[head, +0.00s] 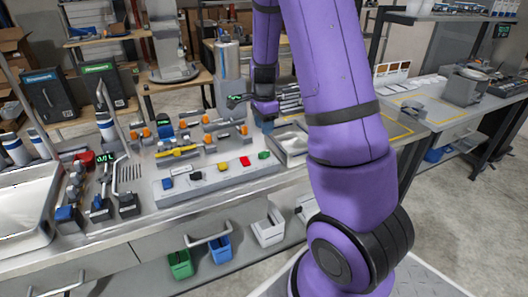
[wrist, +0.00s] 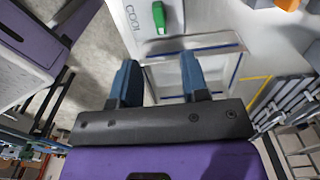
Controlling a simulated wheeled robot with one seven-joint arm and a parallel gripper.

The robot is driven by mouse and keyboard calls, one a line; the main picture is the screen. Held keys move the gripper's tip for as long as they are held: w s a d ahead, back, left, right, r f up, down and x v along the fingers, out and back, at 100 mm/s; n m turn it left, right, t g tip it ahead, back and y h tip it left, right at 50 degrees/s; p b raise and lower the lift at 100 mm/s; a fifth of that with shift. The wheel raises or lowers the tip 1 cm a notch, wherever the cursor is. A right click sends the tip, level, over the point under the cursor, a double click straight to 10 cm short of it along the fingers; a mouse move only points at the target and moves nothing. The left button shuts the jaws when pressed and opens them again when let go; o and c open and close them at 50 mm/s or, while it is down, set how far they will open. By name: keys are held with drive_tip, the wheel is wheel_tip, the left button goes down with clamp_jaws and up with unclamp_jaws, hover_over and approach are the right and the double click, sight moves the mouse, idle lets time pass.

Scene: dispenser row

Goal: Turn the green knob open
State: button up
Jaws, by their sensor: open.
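The green knob (head: 264,155) is at the right end of a row of coloured knobs on the pale front panel of the counter. In the wrist view the green knob (wrist: 159,17) shows near the top edge, upright in the picture beside the letters "COOL". My gripper (wrist: 157,72) has two blue fingers spread apart with nothing between them. The knob lies beyond the fingertips, roughly in line with the gap, and is not touched. In the head view my gripper (head: 267,123) is above and behind the knob, partly hidden and small.
Red (head: 245,161), yellow (head: 222,167), black (head: 196,176) and blue (head: 167,183) knobs sit left of the green one. Orange-ended valves (head: 243,130) stand behind them. A metal tray (head: 291,150) is to the right. Green (head: 180,264) and blue (head: 220,249) bins stand below.

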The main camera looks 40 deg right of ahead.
sight(264, 152)
wheel_tip(264, 152, down, 11)
drive_tip(key=shift+r, duration=0.2)
idle(0.4)
clamp_jaws()
